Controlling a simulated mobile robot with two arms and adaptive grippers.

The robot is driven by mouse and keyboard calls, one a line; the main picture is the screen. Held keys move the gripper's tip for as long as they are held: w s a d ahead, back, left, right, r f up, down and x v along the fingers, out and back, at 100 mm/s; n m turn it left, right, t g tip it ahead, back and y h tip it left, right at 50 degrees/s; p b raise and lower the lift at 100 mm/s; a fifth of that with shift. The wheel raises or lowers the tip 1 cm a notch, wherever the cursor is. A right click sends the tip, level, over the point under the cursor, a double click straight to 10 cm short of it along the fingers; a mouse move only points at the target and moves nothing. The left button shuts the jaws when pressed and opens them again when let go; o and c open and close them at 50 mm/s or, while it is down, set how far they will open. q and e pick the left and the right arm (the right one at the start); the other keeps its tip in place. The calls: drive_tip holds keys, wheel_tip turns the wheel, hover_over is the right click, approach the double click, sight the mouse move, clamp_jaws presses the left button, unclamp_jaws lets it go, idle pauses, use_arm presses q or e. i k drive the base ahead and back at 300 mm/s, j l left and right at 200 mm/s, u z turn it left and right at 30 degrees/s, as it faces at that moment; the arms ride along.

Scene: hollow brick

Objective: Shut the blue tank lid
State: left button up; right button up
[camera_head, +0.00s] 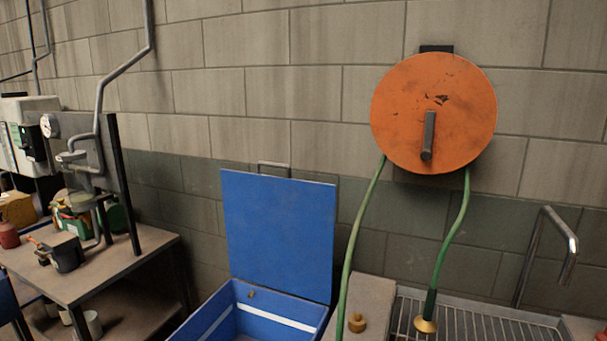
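The blue tank lid (278,232) stands upright, open, at the back of the blue tank (222,318) in the lower middle of the head view. A thin metal handle (274,165) shows at the lid's top edge. The tank is open at the top, and its inside walls show with a pale stripe. Its front part is cut off by the bottom edge of the view. Neither of my grippers is in view.
An orange hose reel (433,113) hangs on the block wall, with green hose (361,250) running down right of the tank. A brass nozzle (426,325) hangs over a metal grate (480,325). A cluttered workbench (85,270) stands at left.

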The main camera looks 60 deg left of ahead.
sight(279, 231)
drive_tip(key=u, duration=2)
